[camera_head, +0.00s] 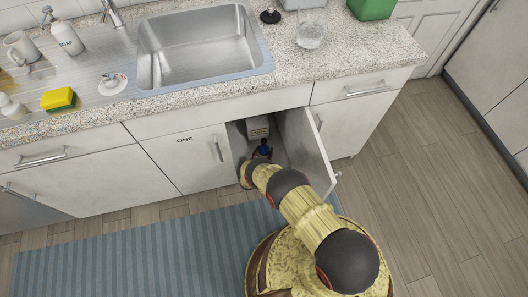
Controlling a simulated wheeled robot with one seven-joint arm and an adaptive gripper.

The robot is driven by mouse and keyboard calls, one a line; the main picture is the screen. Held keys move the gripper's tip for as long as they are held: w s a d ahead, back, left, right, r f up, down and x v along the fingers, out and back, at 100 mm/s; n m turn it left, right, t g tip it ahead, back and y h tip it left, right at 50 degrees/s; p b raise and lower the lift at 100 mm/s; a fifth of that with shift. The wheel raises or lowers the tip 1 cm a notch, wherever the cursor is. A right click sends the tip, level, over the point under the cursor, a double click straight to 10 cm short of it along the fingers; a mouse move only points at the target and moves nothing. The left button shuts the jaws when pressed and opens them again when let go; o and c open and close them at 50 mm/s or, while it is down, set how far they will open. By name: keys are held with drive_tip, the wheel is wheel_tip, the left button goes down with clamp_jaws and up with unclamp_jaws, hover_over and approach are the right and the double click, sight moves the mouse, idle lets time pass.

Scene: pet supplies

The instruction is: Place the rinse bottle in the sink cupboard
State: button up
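The sink cupboard (242,132) under the sink is open, with its right door (305,150) swung outward. My arm reaches into the opening from the lower right. My gripper cannot be made out; the end of my arm hides it or merges with the dark interior. A small dark blue thing (264,149) shows just beyond the arm's end inside the cupboard. It may be part of the rinse bottle, but most of it is hidden and I cannot tell whether it is held or standing.
A pale box (258,127) stands at the back of the cupboard. The left door (190,160), marked ONE, is shut. The counter above holds a soap bottle (64,36), a yellow sponge (58,99), a mug (22,47) and a glass (311,34). A blue striped mat (150,255) lies on the floor.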

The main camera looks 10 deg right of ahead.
drive_tip(key=o, duration=0.4)
drive_tip(key=shift+r, duration=0.1)
drive_tip(key=shift+r, duration=0.1)
drive_tip(key=p+v, duration=0.4)
drive_tip(key=v, duration=0.8)
